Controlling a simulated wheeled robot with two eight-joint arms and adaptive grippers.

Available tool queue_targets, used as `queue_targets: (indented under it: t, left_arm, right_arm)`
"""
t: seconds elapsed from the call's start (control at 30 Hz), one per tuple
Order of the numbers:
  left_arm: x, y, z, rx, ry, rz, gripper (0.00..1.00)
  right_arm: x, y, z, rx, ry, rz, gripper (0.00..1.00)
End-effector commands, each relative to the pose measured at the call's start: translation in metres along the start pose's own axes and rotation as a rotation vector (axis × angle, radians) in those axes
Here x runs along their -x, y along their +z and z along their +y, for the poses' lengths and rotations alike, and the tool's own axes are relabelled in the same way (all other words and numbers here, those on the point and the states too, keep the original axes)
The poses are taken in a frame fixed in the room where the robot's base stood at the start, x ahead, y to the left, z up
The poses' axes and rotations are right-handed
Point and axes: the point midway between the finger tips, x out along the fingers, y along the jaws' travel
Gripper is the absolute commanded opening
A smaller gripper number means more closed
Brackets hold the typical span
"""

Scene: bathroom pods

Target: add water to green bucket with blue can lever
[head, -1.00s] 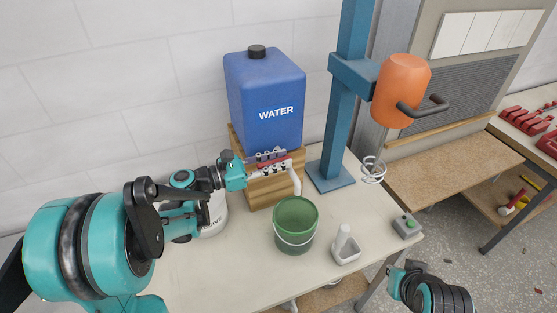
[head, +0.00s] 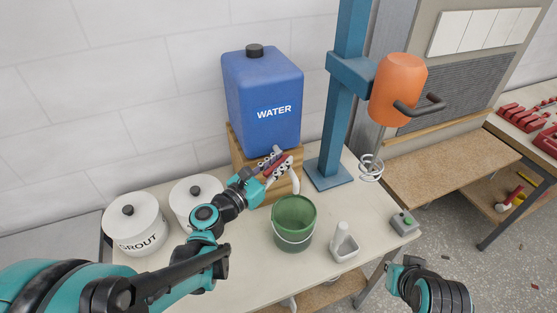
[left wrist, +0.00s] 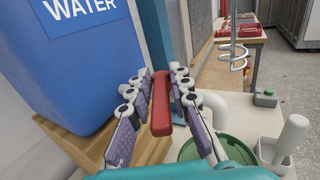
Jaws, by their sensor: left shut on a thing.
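The blue can (head: 264,95) marked WATER stands on a wooden block (head: 240,165) at the back of the table. My left gripper (head: 276,163) is shut on the red lever (left wrist: 161,105) at the can's front, with a finger on each side of it in the left wrist view. A white spout (head: 295,182) curves down beside the lever. The green bucket (head: 293,235) stands upright on the table below the spout, its inside dark green; no water stream shows. My right gripper (head: 410,267) is off the table's front right edge, away from the can; its fingers are unclear.
A white GROUT pot (head: 136,225) and another white pot (head: 192,200) stand at left. A grey tray with a white handle (head: 342,245) is right of the bucket. A blue stand (head: 338,110) carries an orange mixer (head: 398,88). A grey button box (head: 404,224) sits at the right edge.

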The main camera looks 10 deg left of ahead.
Motion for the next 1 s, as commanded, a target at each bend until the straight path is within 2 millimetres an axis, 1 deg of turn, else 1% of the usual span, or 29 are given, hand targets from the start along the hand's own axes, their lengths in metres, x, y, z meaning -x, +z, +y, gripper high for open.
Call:
queue_targets:
  t: [0.27, 0.3, 0.33, 0.37, 0.63, 0.77, 0.87, 1.0]
  left_arm:
    - [0.000, 0.000, 0.000, 0.001, 0.003, -0.001, 0.00]
    - [0.000, 0.000, 0.000, 0.001, 0.003, -0.001, 0.25]
    - [0.000, 0.000, 0.000, 0.001, 0.003, -0.001, 0.33]
    - [0.000, 0.000, 0.000, 0.001, 0.003, -0.001, 0.34]
    - [0.000, 0.000, 0.000, 0.001, 0.003, 0.000, 0.34]
    - [0.009, 0.000, 0.001, 0.000, 0.005, 0.000, 0.34]
    - [0.025, 0.000, 0.002, 0.001, 0.008, 0.000, 0.34]
    - [0.057, 0.000, 0.002, 0.001, 0.009, 0.000, 0.34]
  right_arm:
    - [0.000, 0.000, 0.000, 0.000, 0.000, 0.000, 0.00]
    - [0.000, 0.000, 0.000, 0.000, 0.000, 0.000, 0.00]
    - [0.000, 0.000, 0.000, 0.000, 0.000, 0.000, 0.00]
    - [0.000, 0.000, 0.000, 0.000, 0.000, 0.000, 0.00]
    - [0.000, 0.000, 0.000, 0.000, 0.000, 0.000, 0.00]
    - [0.000, 0.000, 0.000, 0.000, 0.000, 0.000, 0.00]
    - [0.000, 0.000, 0.000, 0.000, 0.000, 0.000, 0.00]
    - [0.000, 0.000, 0.000, 0.000, 0.000, 0.000, 0.00]
